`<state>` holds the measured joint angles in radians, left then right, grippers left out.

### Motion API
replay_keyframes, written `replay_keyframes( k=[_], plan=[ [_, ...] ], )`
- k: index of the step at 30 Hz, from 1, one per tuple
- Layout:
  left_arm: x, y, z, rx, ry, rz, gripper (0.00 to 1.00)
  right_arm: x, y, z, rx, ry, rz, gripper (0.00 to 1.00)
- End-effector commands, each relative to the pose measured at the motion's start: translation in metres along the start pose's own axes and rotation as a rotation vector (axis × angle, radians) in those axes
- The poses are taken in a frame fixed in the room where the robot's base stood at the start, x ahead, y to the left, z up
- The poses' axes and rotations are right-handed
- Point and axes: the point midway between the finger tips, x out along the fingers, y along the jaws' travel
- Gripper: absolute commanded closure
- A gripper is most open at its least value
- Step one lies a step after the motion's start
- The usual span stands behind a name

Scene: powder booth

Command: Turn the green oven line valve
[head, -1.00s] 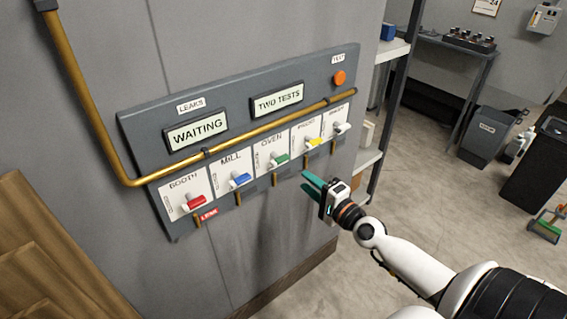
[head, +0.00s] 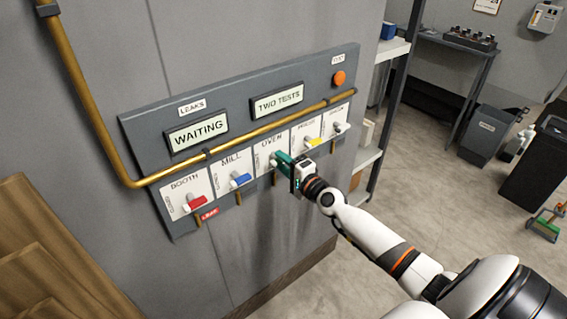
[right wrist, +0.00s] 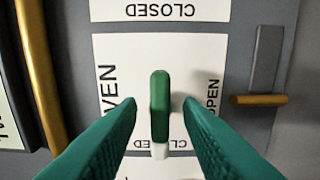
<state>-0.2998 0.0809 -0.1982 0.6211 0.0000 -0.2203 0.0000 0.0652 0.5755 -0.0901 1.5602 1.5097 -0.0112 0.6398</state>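The green oven valve (right wrist: 159,105) shows in the right wrist view as a green lever with a white tip, on a white plate with OVEN, OPEN and CLOSED lettering. My right gripper (right wrist: 159,118) is open, with one teal finger on each side of the lever and a gap on both sides. In the head view my right gripper (head: 284,161) is at the oven plate (head: 266,144) and covers most of the green lever. My left gripper is not in view.
On the same grey panel (head: 150,137) are the red booth valve (head: 195,203), blue mill valve (head: 240,180), a yellow valve (head: 314,142) and a white-handled one (head: 341,128). A brass pipe (head: 236,139) crosses above the plates. Displays read WAITING and TWO TESTS.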

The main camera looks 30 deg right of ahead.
Motion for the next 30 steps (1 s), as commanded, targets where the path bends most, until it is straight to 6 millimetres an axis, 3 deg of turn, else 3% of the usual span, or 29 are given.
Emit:
replay_keyframes(
  k=[2, 8, 9, 20, 30],
  plan=[
    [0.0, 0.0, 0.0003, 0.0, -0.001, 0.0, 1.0, -0.0002, -0.0002, 0.0, 0.0, 0.0, 0.0, 0.67],
    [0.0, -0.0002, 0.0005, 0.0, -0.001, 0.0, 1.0, -0.0004, -0.0003, 0.0, 0.0, 0.0, 0.0, 0.98],
    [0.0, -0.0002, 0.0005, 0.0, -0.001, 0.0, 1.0, -0.0004, -0.0003, 0.0001, 0.0, 0.0, 0.0, 1.0],
    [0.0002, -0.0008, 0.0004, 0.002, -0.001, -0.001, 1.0, -0.0006, -0.0006, 0.0, -0.055, 0.0, -0.001, 1.0],
    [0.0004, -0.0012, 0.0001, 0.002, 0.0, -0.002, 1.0, -0.0006, -0.0007, 0.0001, -0.301, 0.0, -0.001, 1.0]
  ],
)
